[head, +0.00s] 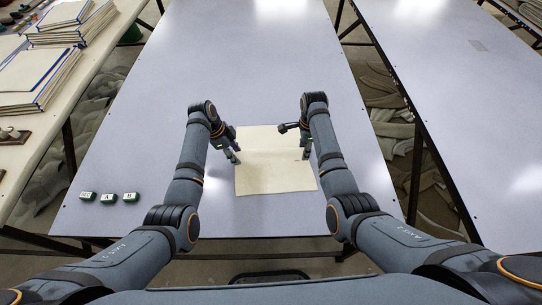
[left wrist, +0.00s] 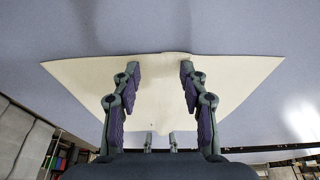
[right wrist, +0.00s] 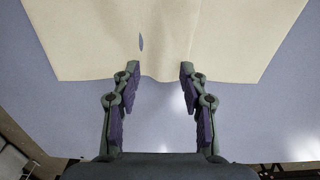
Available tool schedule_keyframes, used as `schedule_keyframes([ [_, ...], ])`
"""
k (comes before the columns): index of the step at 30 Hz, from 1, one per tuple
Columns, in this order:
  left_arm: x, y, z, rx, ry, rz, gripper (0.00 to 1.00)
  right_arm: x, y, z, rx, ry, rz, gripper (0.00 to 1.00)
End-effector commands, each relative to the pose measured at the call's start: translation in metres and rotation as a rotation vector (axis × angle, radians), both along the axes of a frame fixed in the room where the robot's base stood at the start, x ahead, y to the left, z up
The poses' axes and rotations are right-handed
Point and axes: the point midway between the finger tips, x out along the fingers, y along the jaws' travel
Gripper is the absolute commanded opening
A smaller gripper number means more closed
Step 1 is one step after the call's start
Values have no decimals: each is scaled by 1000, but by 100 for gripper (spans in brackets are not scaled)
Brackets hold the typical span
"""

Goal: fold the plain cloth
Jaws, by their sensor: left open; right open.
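The plain cream cloth (head: 272,165) lies spread out on the pale grey table, close to the front edge. My left gripper (head: 234,157) is at the cloth's left side, and my right gripper (head: 306,154) is at its right side. In the left wrist view the cloth (left wrist: 155,85) shows between and beyond the open fingers of the left gripper (left wrist: 158,75), with a small bump at its far edge. In the right wrist view the cloth (right wrist: 165,35) has a raised ripple and a small gap in front of the open right gripper (right wrist: 159,75). Neither gripper holds the cloth.
Several small green-and-white labelled blocks (head: 107,197) stand at the table's front left. The grey table (head: 262,70) is clear behind the cloth. A side table at left holds stacked blue-edged boards (head: 38,75). Another grey table (head: 470,110) stands at right, across a gap.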

Motion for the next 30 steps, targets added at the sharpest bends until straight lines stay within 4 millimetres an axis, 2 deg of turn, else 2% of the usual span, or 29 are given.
schedule_keyframes([
  [2,0,0,-7,0,0,0,43,0,0,-7,0,0,0,43],
  [7,0,0,-5,0,1,0,43,0,0,-5,0,0,0,43],
  [18,-1,0,-5,0,2,0,43,0,0,-15,0,0,0,43],
  [30,-1,0,-6,1,3,0,16,-1,0,-16,0,3,0,16],
])
